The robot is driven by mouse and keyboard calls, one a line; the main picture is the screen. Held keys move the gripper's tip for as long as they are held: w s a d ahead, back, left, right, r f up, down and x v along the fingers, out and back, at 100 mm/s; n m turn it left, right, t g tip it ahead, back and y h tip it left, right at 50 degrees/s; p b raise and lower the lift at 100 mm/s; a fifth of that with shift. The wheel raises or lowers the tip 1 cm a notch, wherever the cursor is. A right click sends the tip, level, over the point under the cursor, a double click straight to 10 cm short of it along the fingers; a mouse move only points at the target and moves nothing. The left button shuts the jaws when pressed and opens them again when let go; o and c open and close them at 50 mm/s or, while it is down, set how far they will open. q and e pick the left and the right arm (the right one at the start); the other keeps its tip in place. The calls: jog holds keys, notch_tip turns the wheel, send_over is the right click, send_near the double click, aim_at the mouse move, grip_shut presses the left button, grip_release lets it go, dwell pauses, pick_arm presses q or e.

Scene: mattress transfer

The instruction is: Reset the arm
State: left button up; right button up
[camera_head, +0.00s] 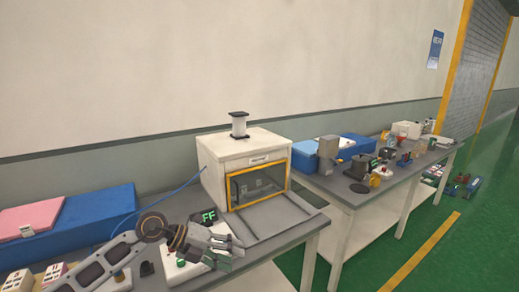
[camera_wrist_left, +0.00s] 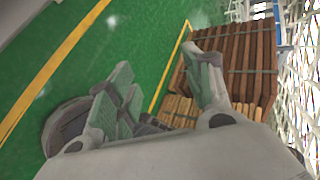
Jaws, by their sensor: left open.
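My left arm (camera_head: 95,268) comes in from the lower left of the head view, in front of the grey table. My left gripper (camera_head: 232,252) is at its end, in front of the white machine and near the table's front edge. In the left wrist view, the two fingers of my left gripper (camera_wrist_left: 165,85) are spread apart with nothing between them. Behind them are green floor and a stack of brown wooden boards (camera_wrist_left: 238,62). My right arm and gripper are not in view.
A white machine (camera_head: 245,148) with a yellow-framed window stands on the near grey table (camera_head: 300,230). A blue box (camera_head: 90,218) with a pink slab (camera_head: 30,216) is at the left. A second table (camera_head: 350,195) carries several tools and containers. Green floor lies open at the right.

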pick_arm(q)
jog(key=d+r+t+h, duration=0.1)
jog(key=d+r+h, duration=0.3)
jog(key=d, duration=0.1)
notch_tip(320, 180, up, 9)
jog(key=w+a+n+t, duration=0.3)
jog(key=n+t, duration=1)
jog(key=s+a+f+n+g+y, duration=0.1)
jog(key=s+a+f+n+y, duration=0.1)
jog(key=a+f+n+y, duration=1.4)
jog(key=s+f+n+g+h, duration=0.1)
jog(key=s+f+n+g, duration=0.1)
jog(key=s+f+g, duration=0.6)
jog(key=s+f+n+g, duration=0.25)
jog(key=s+f, duration=0.65)
jog(key=s, duration=0.5)
notch_tip(320, 180, down, 33)
jog(key=s+m+g, duration=0.1)
jog(key=s+g, duration=0.1)
jog(key=s, duration=0.1)
jog(key=s+a+f, duration=0.2)
jog(key=s+f, duration=0.8)
jog(key=s, duration=0.1)
jog(key=s+a+f+g, duration=0.1)
jog(key=s+a+f, duration=0.1)
jog(key=s+f, duration=0.8)
jog(key=shift+s, duration=0.5)
